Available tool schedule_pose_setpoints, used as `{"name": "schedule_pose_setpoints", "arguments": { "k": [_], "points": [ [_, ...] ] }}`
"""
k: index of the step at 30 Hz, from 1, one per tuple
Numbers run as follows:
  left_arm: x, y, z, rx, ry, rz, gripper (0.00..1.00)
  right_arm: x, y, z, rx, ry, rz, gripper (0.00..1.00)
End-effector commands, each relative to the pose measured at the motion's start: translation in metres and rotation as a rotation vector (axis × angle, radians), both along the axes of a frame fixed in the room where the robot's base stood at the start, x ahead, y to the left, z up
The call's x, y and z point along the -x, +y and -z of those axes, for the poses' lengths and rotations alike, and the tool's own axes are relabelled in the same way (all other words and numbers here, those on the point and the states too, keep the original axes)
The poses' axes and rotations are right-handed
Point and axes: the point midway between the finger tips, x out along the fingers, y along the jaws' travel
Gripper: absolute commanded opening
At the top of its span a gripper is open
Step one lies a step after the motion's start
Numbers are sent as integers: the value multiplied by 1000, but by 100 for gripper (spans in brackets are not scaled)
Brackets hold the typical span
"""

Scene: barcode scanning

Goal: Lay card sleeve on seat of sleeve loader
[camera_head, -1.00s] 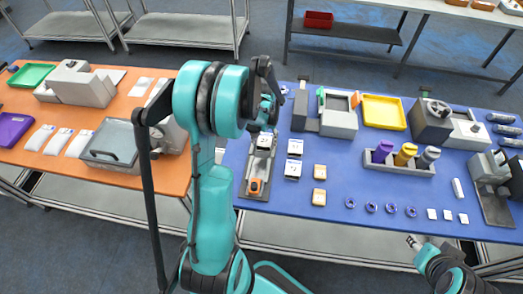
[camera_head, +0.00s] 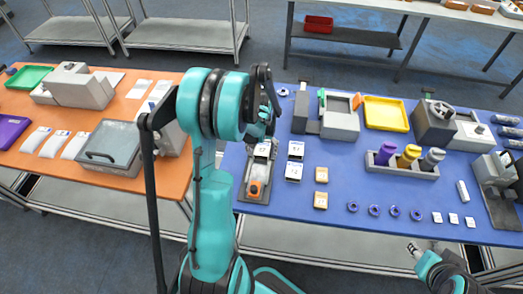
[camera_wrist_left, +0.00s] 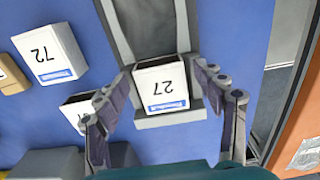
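The white card sleeve marked 27 (camera_wrist_left: 165,88) lies on the grey seat of the sleeve loader (camera_wrist_left: 168,121) in the left wrist view, against the low ledge. In the head view the sleeve (camera_head: 262,150) sits at the far part of the loader (camera_head: 253,198), which has an orange knob at its near end. My left gripper (camera_wrist_left: 162,70) is open, with one finger on each side of the sleeve and small gaps beside it. The head view shows this gripper (camera_head: 266,125) partly hidden by my arm. My right gripper (camera_head: 412,246) is at the lower right, away from the loader; its opening is unclear.
Two more white sleeves (camera_head: 293,172) and two orange-brown ones (camera_head: 321,175) lie right of the loader. A grey device (camera_head: 340,118), a yellow tray (camera_head: 386,113) and a bottle rack (camera_head: 402,170) stand farther right. The orange table (camera_head: 150,183) is on the left.

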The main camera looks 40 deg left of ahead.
Motion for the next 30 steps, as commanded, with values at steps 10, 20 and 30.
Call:
{"name": "schedule_pose_setpoints", "arguments": {
  "k": [10, 20, 30],
  "points": [
    [0, 0, -7, 0, 0, 0, 70, 0, 0, -6, 0, 0, 0, 40],
    [0, 0, -75, 0, 0, 0, 70, 0, 0, -20, 0, 0, 0, 40],
    [0, -1, -122, -1, -2, 2, 70, 0, 0, -27, 0, 0, 0, 40]
  ]
}}
